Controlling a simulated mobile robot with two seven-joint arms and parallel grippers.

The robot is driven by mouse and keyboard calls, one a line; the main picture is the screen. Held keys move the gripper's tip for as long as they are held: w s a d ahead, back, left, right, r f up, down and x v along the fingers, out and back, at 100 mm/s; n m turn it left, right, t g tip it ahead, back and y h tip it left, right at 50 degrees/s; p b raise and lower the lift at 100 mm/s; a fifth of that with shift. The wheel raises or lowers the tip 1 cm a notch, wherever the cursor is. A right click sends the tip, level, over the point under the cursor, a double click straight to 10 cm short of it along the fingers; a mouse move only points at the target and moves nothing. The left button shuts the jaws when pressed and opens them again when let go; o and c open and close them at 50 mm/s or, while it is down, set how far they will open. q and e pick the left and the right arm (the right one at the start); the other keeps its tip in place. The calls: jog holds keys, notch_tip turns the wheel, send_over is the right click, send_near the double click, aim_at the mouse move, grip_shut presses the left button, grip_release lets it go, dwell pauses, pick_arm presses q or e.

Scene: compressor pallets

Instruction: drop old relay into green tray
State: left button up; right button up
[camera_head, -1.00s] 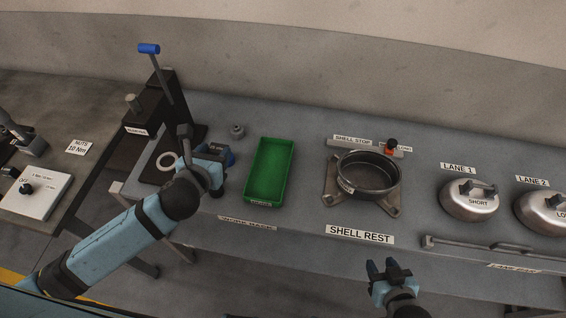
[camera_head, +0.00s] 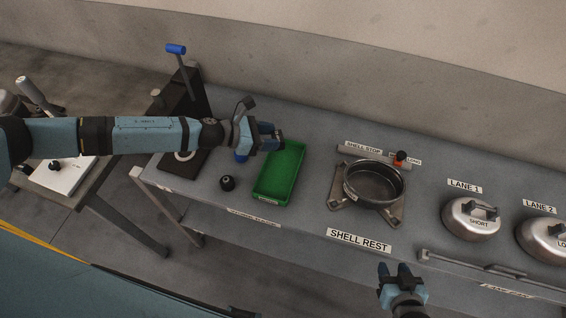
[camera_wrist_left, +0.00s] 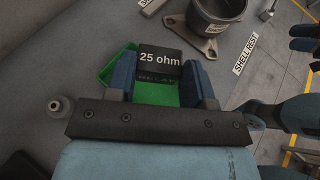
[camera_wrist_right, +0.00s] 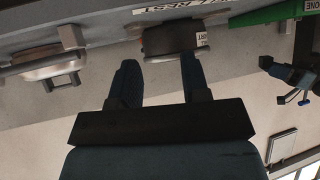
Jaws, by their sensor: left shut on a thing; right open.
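The old relay is a black block marked "25 ohm" (camera_wrist_left: 160,60), seen in the left wrist view between the two blue fingers of my left gripper (camera_wrist_left: 160,78). In the head view my left gripper (camera_head: 274,138) is at the upper left edge of the green tray (camera_head: 287,182), and the relay is hard to make out there. In the left wrist view the tray (camera_wrist_left: 153,94) lies below and behind the relay, which covers much of it. The visible tray floor in the head view is empty. My right gripper (camera_head: 397,272) is open and empty in front of the bench.
A black knob-like part (camera_head: 227,183) stands on the bench left of the tray. A dark round shell (camera_head: 374,183) sits in a holder to the right. A press with a blue-handled lever (camera_head: 176,49) stands behind my left arm. Steel domes (camera_head: 472,218) are at the far right.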

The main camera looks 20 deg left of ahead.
pick_arm(q)
notch_tip(320, 180, down, 6)
jog(key=b, duration=0.4)
jog(key=shift+a+b, duration=0.2)
jog(key=shift+b, duration=0.1)
pick_arm(e)
jog(key=f, duration=0.3)
jog(key=shift+a+f+n, duration=0.2)
jog(key=shift+f+n, duration=0.1)
jog(key=shift+f, duration=0.05)
jog(key=shift+r, duration=0.15)
pick_arm(q)
jog(key=o, duration=1)
jog(key=b+v, duration=0.3)
jog(key=v, duration=1)
jog(key=shift+a, duration=0.4)
pick_arm(e)
jog(key=f, duration=0.2)
jog(key=shift+a+f+y, duration=0.3)
jog(key=shift+a, duration=0.05)
